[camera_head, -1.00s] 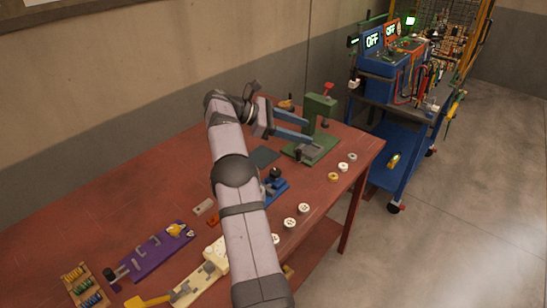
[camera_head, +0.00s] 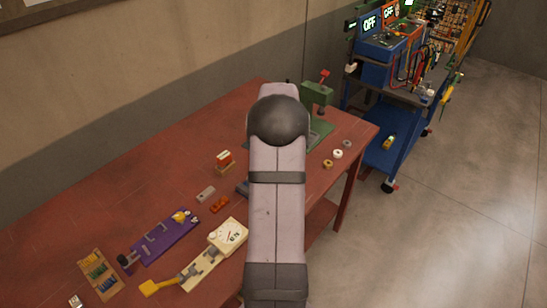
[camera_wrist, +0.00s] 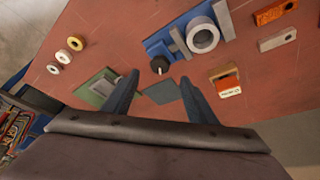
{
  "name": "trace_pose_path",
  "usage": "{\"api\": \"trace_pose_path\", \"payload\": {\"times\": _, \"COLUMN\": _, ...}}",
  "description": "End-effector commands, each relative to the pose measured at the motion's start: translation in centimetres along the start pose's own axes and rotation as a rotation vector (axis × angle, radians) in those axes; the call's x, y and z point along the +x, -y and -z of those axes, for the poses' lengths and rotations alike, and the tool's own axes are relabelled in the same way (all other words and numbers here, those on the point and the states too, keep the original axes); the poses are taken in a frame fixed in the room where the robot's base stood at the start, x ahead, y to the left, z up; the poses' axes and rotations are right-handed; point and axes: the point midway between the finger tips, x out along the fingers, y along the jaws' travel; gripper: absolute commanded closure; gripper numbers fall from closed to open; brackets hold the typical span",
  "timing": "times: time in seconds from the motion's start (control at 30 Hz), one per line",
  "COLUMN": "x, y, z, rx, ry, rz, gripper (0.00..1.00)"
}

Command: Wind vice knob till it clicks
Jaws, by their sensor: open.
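The blue vice (camera_wrist: 158,45) is at the top centre of the wrist view, with grey jaws around a pale ring-shaped part (camera_wrist: 202,36). Its black knob (camera_wrist: 160,65) faces my gripper. In the head view my arm covers most of the vice; only a small edge (camera_head: 243,188) shows. My gripper (camera_wrist: 160,80) is open and empty, its two blue fingers apart. In the wrist view the knob appears between and just beyond the fingertips; I cannot tell the remaining distance. The head view hides my gripper behind my arm.
A green press (camera_head: 317,95) stands at the table's far end, with several small rings (camera_head: 337,154) near the edge. An orange-and-white box (camera_head: 224,158), a purple fixture (camera_head: 165,238) and a cream gauge fixture (camera_head: 230,234) lie left of my arm. A dark pad (camera_wrist: 158,92) lies below the knob.

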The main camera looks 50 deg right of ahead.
Motion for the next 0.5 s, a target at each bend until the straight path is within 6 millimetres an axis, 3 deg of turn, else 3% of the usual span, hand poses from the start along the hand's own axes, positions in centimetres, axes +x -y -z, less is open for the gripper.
{"api": "trace_pose_path", "payload": {"times": 0.27, "x": 0.2, "y": 0.0, "z": -0.1, "rx": 0.034, "ry": 0.004, "rz": 0.000, "gripper": 0.48}}
{"api": "trace_pose_path", "payload": {"times": 0.5, "x": 1.8, "y": 0.0, "z": -0.1, "rx": 0.032, "ry": 0.008, "rz": 0.000, "gripper": 0.48}}
